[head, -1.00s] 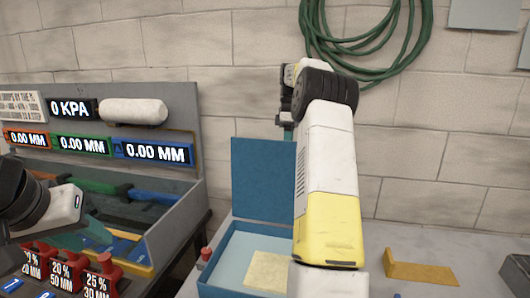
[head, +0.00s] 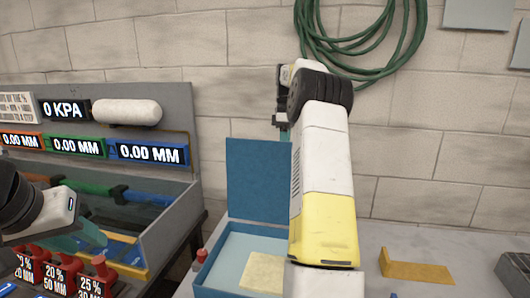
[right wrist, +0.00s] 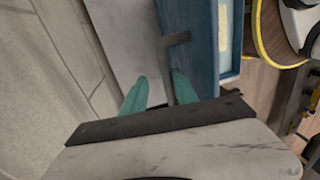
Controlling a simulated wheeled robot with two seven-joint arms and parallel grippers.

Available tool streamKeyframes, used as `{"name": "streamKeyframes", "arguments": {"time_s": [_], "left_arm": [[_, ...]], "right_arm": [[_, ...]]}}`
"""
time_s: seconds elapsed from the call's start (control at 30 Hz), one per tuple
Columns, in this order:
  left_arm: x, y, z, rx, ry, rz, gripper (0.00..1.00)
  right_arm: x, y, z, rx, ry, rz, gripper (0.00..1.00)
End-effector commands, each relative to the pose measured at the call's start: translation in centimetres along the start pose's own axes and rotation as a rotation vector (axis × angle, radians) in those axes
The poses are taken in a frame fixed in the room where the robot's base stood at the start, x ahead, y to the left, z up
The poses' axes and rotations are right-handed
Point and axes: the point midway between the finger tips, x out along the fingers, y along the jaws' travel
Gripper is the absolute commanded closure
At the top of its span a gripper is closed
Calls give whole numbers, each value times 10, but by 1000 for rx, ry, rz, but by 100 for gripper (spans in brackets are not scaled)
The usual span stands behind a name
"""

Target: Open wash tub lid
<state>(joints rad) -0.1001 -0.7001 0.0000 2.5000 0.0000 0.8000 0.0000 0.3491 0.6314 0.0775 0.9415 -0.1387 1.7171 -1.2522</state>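The blue wash tub (head: 203,278) sits on the bench in the middle of the head view. Its flat blue lid (head: 257,180) stands about upright at the tub's back edge, so the tub is open. My right gripper (head: 284,128) is beside the lid's top right corner, partly hidden by my arm. In the right wrist view my right gripper (right wrist: 160,88) has its teal fingers apart, with a thin grey bent bar (right wrist: 172,62) between them, nearer the right finger. My left gripper (head: 90,235) is low at the left, over the control bench; its finger gap is unclear.
A yellow cloth-like sheet (head: 263,271) lies inside the tub. Red labelled blocks (head: 65,272) and a grey-walled unit (head: 165,228) with displays stand at the left. A green hose (head: 350,45) hangs on the wall.

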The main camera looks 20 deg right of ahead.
Motion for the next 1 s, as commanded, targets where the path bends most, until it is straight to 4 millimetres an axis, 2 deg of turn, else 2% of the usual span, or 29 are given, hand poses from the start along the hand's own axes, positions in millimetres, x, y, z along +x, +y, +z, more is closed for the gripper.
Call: {"name": "streamKeyframes", "arguments": {"time_s": [0.33,0.6,0.87,1.0], "left_arm": [[0,0,0,0,0,0,64],[0,0,0,0,0,0,64],[0,0,0,0,0,0,64],[0,0,0,0,0,0,64]], "right_arm": [[-5,-1,-1,-2,1,0,66],[-35,-6,-1,-2,2,3,66],[-33,-29,1,-2,0,-1,66],[-32,-47,2,-2,0,-1,66]]}}
